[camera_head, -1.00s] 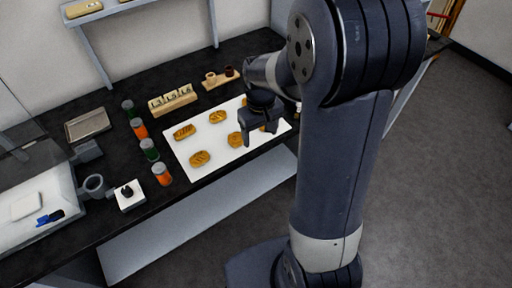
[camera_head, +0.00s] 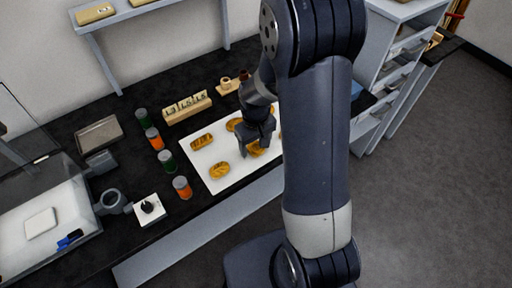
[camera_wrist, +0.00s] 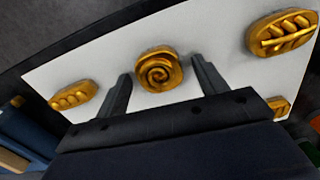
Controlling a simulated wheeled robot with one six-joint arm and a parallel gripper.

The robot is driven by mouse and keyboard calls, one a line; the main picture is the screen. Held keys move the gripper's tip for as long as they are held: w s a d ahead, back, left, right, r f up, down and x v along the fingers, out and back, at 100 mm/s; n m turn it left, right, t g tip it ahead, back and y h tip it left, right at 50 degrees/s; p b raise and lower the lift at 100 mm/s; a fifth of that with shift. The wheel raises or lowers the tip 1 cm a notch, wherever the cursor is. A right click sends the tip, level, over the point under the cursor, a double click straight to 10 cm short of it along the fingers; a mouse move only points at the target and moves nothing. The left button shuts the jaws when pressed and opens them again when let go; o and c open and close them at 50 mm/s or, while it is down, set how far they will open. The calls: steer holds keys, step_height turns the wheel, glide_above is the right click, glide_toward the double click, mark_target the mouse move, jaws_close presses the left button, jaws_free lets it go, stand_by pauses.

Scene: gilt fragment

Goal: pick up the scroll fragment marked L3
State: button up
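Several gold fragments lie on a white board. In the wrist view, a round fragment with a spiral scroll (camera_wrist: 159,69) lies between and just beyond the fingertips of my gripper (camera_wrist: 160,72). No L3 mark is readable on it. My gripper is open and empty, with one finger on each side. In the head view my gripper (camera_head: 257,150) points down over the white board (camera_head: 228,150), and a gold fragment (camera_head: 256,149) shows between its fingers, partly hidden. A leaf-patterned fragment (camera_wrist: 283,33) and a lobed fragment (camera_wrist: 73,95) flank the scroll in the wrist view.
A block with tiles reading L3, L5 and L6 (camera_head: 187,107) stands behind the board. Orange and green jars, one orange jar at front (camera_head: 182,187), stand left of it. A drawer cabinet (camera_head: 392,65) stands at right. Other gold fragments (camera_head: 219,170) lie close by.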

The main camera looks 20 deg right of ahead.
steer(key=c, duration=1)
steer(key=shift+o, duration=0.2)
